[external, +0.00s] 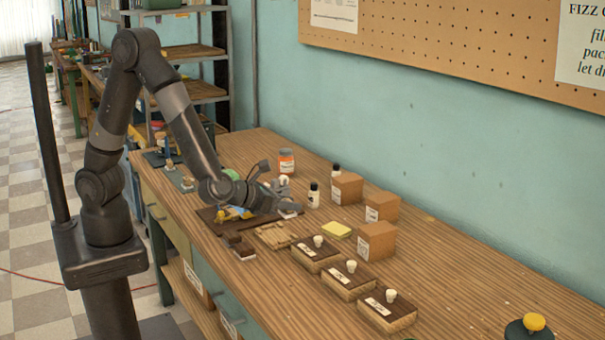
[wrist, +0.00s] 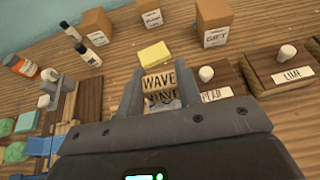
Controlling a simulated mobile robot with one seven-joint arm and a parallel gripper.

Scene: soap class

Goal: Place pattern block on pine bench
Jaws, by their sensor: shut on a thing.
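The pattern block (wrist: 158,84), a small pale block with dark "WAVE" lettering, is between the two fingers of my gripper (wrist: 160,92) in the wrist view. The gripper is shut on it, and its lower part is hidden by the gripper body. In the external view my gripper (external: 287,207) is low over the wooden bench (external: 450,275), near the slatted rack. The block is too small there to make out clearly. I cannot tell whether it touches the bench. The bench top also shows in the wrist view (wrist: 120,75).
Labelled lidded wooden boxes (external: 350,278) stand to the front right. A yellow sponge (external: 337,230), cardboard boxes (external: 377,241) and small bottles (external: 314,195) stand behind.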

